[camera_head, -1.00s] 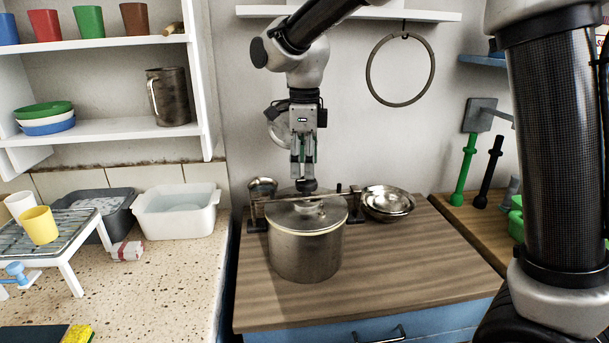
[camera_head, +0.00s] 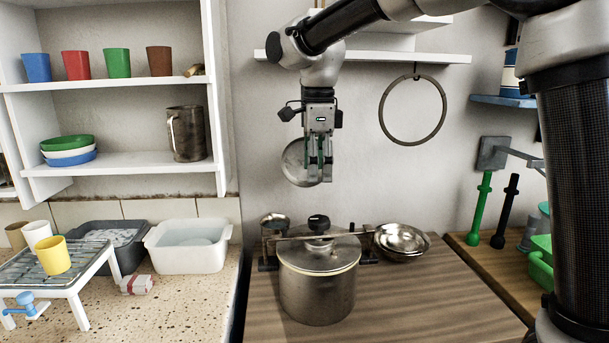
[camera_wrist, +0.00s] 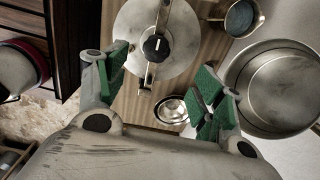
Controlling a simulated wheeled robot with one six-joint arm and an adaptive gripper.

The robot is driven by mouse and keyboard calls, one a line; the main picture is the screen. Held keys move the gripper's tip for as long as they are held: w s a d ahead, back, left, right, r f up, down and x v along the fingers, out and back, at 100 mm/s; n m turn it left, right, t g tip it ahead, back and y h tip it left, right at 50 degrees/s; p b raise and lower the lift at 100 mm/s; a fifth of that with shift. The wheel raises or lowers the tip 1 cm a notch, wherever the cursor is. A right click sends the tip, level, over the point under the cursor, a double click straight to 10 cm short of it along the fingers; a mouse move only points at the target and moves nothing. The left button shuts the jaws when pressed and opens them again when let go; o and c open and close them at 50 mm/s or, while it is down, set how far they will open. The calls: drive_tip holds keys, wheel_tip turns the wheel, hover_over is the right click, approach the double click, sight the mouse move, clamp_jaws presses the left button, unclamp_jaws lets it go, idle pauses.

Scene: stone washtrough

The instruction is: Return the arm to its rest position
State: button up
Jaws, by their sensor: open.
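My gripper (camera_head: 320,180) hangs pointing down above the worktop in the head view, with green pads on its fingers. It is open and empty, clear of the pot below. The wrist view shows its spread fingers (camera_wrist: 165,85) with nothing between them. The steel pot (camera_head: 318,295) stands upright on the wooden worktop with its lid (camera_head: 320,255) on. A bar with a black knob (camera_head: 319,223) lies across the lid. The lid and knob (camera_wrist: 155,47) also show in the wrist view.
A round metal pan (camera_head: 296,165) is close behind my gripper. A wall shelf (camera_head: 415,58) and a hanging ring (camera_head: 384,112) are near my arm. A steel bowl (camera_head: 402,241) sits right of the pot. A white basin (camera_head: 188,248) stands left. The worktop's front right is clear.

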drive_tip(key=f+n, duration=0.1)
drive_tip(key=n, duration=0.2)
drive_tip(key=s+d+f+n, duration=0.1)
drive_tip(key=n, duration=0.2)
drive_tip(key=s+d+f+n, duration=0.1)
drive_tip(key=n, duration=0.2)
drive_tip(key=shift+s+d+f+n, duration=0.1)
drive_tip(key=shift+f+n, duration=0.2)
drive_tip(key=shift+f, duration=0.1)
drive_tip(key=s+d+n+t, duration=0.2)
drive_tip(key=s+d+n, duration=0.2)
drive_tip(key=s+d, duration=0.6)
drive_tip(key=s+d+n+t, duration=0.2)
drive_tip(key=s+d+n, duration=0.2)
drive_tip(key=s+d, duration=0.7)
drive_tip(key=d, duration=0.7)
drive_tip(key=shift+s+d+f, duration=0.25)
drive_tip(key=shift+s+f, duration=0.05)
drive_tip(key=shift+f, duration=0.1)
